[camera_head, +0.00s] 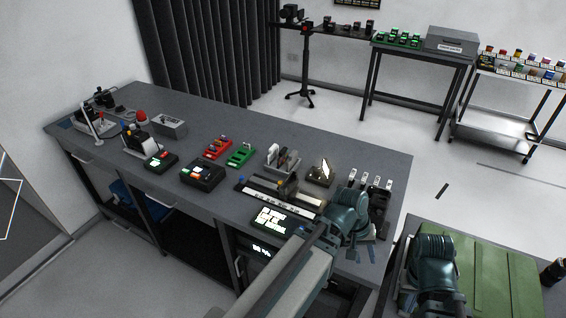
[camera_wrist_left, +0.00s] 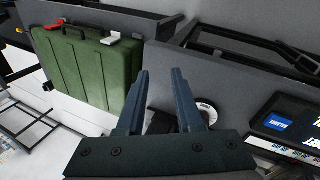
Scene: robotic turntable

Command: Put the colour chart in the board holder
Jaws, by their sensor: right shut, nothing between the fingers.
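I cannot pick out the colour chart for certain in either view. A small dark stand with a bright upright board (camera_head: 322,171) is on the right half of the desk and may be the board holder. My left gripper (camera_wrist_left: 160,100) is open, its two blue-grey fingers apart with nothing held between them. In the head view its teal wrist covers the desk's right front corner. My right gripper (camera_head: 437,296) is low at the right, in front of the green case, shut and empty; its fingertips are hard to make out.
The grey desk (camera_head: 220,120) carries a white-striped rail (camera_head: 282,196), a lit tablet (camera_head: 272,218), red and green trays, a black button box (camera_head: 202,174) and upright white-topped pieces (camera_head: 365,179). The green case (camera_wrist_left: 85,65) lies at the right.

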